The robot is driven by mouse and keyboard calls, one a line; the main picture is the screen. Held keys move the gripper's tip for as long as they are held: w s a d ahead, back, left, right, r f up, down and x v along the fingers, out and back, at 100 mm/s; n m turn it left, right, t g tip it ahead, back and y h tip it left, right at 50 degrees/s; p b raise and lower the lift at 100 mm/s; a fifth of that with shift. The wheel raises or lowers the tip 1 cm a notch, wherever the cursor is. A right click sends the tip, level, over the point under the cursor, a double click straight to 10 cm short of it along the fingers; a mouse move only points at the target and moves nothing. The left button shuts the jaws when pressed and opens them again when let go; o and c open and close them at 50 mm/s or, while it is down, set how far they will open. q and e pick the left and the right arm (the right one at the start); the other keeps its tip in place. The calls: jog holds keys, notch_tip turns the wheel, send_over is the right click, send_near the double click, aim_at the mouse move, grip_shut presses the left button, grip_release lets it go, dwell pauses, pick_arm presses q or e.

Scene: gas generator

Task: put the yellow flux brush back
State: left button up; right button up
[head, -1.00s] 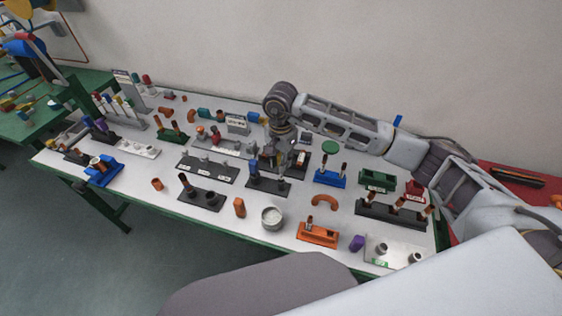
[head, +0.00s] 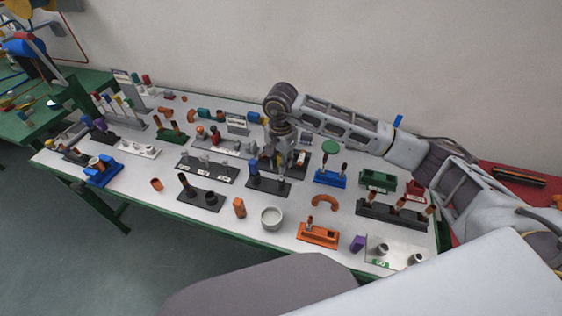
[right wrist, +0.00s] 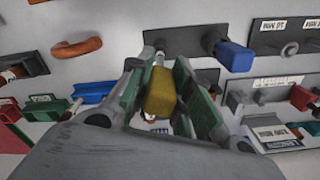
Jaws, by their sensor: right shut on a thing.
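The yellow flux brush (right wrist: 160,92) shows in the right wrist view as a yellow block between the green-padded fingers of my right gripper (right wrist: 160,95). The gripper is shut on it. The brush's lower end is hidden or too small to make out. In the head view, my right gripper (head: 285,165) points down over the middle of the table, just behind a black holder plate (head: 280,188). The brush cannot be made out clearly there. The holder plate carries a blue-handled piece (right wrist: 235,55), clearer in the right wrist view. My left gripper is not in view.
A blue stand (head: 331,179) and a green tray (head: 378,181) are to the right of my gripper. A round bowl (head: 271,218), an orange stand (head: 318,235) and an orange arch (head: 325,201) are nearer the front. The holders are closely spaced, with small bare patches between.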

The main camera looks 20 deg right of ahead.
jog(key=shift+f+b, duration=1.7)
jog(key=shift+f, duration=0.3)
jog(key=shift+f+b, duration=0.3)
jog(key=shift+f, duration=0.1)
jog(key=shift+f, duration=0.15)
jog(key=o, duration=1)
jog(key=shift+r, duration=4)
jog(key=shift+r, duration=0.25)
